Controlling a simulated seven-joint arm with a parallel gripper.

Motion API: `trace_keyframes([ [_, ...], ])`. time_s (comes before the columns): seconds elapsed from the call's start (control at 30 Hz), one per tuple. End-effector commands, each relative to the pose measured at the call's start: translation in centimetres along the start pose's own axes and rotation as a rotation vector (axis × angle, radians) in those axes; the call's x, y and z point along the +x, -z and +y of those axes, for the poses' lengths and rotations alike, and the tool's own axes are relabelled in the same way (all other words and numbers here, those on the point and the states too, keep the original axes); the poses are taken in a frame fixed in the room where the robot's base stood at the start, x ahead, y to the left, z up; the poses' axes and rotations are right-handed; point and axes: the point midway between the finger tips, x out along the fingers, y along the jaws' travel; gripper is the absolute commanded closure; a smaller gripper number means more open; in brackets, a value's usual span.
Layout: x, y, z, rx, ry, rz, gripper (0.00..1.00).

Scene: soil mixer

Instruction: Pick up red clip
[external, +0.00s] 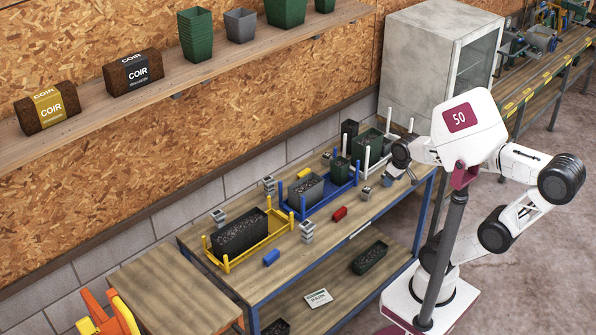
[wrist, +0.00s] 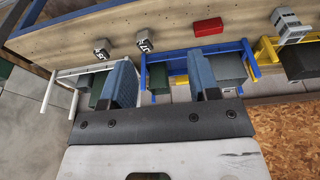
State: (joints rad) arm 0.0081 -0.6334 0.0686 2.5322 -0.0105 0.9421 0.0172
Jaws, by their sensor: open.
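The red clip (external: 340,213) is a small block lying on the wooden workbench, right of centre and in front of the blue rack. In the wrist view the red clip (wrist: 208,27) lies near the top edge, beyond my fingertips and a little to their right. My gripper (external: 393,175) is above the right end of the bench near the white rack, away from the clip. In the wrist view my gripper (wrist: 163,76) has two blue-grey fingers spread apart with nothing held between them.
A blue clip (external: 271,257) and a yellow clip (external: 305,173) lie apart. Bench around the red clip is mostly clear.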

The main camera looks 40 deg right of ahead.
Motion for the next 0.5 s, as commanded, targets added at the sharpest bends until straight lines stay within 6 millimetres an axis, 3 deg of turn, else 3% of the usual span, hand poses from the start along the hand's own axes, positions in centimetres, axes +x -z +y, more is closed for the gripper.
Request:
trace_keyframes([
  [0.27, 0.4, 0.2, -0.2, 0.029, 0.017, -0.023, 0.44],
  [0.5, 2.5, 1.1, -1.3, 0.187, 0.107, -0.14, 0.44],
])
